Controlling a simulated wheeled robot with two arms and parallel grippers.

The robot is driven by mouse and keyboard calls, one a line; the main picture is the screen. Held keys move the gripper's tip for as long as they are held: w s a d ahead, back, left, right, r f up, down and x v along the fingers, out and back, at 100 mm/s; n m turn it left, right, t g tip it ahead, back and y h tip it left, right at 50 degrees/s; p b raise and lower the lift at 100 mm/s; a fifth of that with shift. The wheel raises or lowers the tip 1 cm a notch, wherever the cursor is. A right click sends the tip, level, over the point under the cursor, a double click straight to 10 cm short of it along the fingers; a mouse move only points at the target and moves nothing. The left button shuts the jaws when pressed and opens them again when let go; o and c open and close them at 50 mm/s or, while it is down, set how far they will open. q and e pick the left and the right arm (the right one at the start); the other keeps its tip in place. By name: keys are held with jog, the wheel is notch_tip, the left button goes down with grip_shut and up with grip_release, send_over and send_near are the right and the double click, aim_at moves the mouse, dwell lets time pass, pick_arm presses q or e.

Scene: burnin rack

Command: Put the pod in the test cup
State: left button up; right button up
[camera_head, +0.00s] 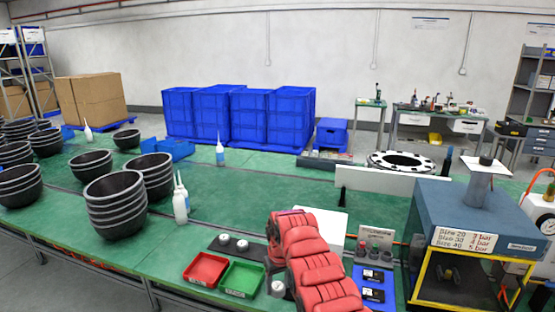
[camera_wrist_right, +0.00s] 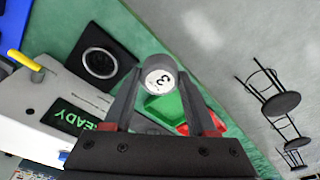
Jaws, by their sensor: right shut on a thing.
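My right gripper (camera_wrist_right: 165,98) is shut on a pod (camera_wrist_right: 159,79), a small round piece with a white top marked 3. The pod is held between the fingertips. In the wrist view, the black test cup (camera_wrist_right: 100,62), with a round ringed opening, sits to the left of the pod and apart from it. In the head view, my red arm covers much of the gripper, and a round white-topped piece (camera_head: 278,288) shows beside it, near the trays. My left gripper is not in view.
A red tray (camera_head: 206,269) and a green tray (camera_head: 241,278) lie left of my arm. Behind them, two white-topped pods (camera_head: 224,239) sit on a dark strip. A READY display (camera_wrist_right: 80,122) is beside the cup. A blue-topped test box (camera_head: 470,215) stands right.

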jog(key=shift+d+r, duration=0.25)
jog(key=shift+w+d+r, duration=0.25)
jog(key=shift+d+r, duration=0.25)
jog(key=shift+d+r+m, duration=0.15)
jog(key=shift+m, duration=0.15)
jog(key=shift+s+d+r, duration=0.1)
jog(key=shift+d+r, duration=0.05)
jog(key=shift+d, duration=0.05)
dwell(0.4)
